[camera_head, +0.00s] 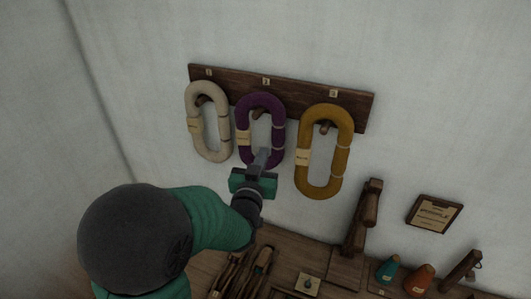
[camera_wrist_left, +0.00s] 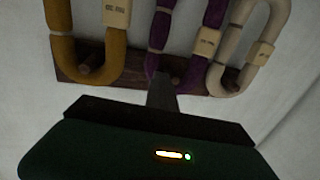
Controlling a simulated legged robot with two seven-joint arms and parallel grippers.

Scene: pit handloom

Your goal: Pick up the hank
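Three looped hanks hang on pegs of a dark wooden wall board (camera_head: 355,110): a cream one (camera_head: 193,125) at left, a purple one (camera_head: 278,122) in the middle, a mustard one (camera_head: 346,150) at right. Each has a paper tag. My left gripper (camera_head: 263,156) is in front of the purple hank's lower loop in the head view. In the left wrist view, its narrow finger part (camera_wrist_left: 162,92) overlaps the purple hank (camera_wrist_left: 160,35) at the bend, between its strands. Contact and finger gap cannot be made out. My right gripper is out of view.
Below is a wooden bench (camera_head: 290,252) with a dark upright wooden piece (camera_head: 362,215), a teal cone (camera_head: 387,270), an orange cone (camera_head: 420,280) and several dark wooden tools. A framed card (camera_head: 433,213) hangs on the wall at right. The wall left of the board is bare.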

